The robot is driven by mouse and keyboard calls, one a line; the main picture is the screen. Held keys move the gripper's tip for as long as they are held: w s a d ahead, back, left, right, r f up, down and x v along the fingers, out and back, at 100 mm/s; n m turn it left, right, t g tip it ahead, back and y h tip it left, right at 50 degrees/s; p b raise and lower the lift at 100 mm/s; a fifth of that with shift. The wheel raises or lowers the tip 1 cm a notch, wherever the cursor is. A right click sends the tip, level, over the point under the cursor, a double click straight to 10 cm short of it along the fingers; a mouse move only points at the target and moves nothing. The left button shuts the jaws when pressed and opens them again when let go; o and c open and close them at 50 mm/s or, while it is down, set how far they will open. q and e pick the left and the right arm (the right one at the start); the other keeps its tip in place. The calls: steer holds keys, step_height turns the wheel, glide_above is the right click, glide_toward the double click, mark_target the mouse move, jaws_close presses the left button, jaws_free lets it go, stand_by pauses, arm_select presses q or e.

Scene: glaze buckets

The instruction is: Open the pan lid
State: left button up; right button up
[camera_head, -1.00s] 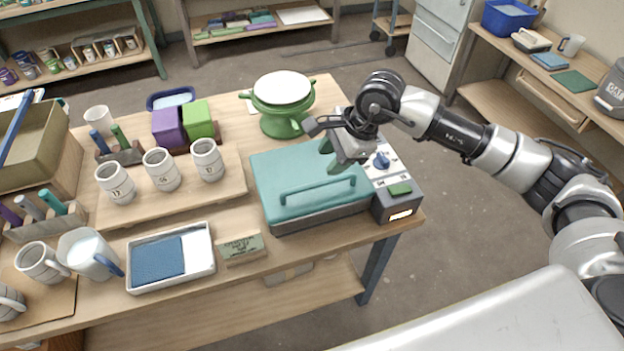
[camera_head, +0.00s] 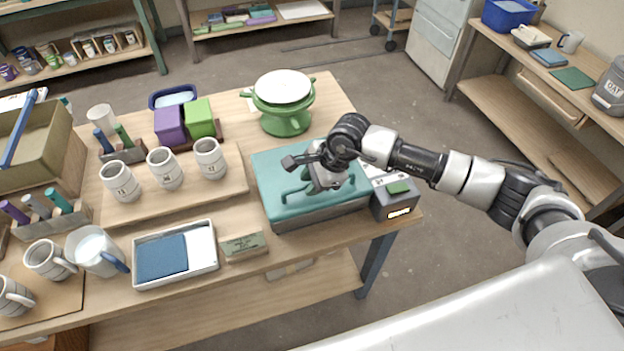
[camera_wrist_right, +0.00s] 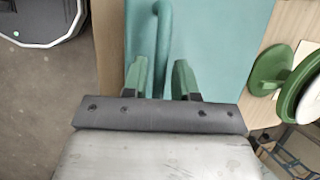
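The teal pan lid (camera_head: 275,168) lies flat and closed on its dark base at the table's right front. Its raised bar handle (camera_head: 290,200) is partly hidden by my right gripper. My right gripper (camera_head: 318,188) is over the lid at the handle. In the right wrist view its two green fingers (camera_wrist_right: 160,80) are spread, with the handle (camera_wrist_right: 165,25) between them and gaps on both sides. Whether the fingertips reach down around the bar or stay just above it, I cannot tell. My left gripper is not in view.
A control box with a green switch (camera_head: 398,187) adjoins the pan's right side. A green stand with a white top (camera_head: 284,88) is behind the lid. Grey cups on a board (camera_head: 238,182), a white tray (camera_head: 205,272) and a small sign (camera_head: 243,246) are left of it.

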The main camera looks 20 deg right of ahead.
jaws_close()
steer(key=shift+r, duration=0.1)
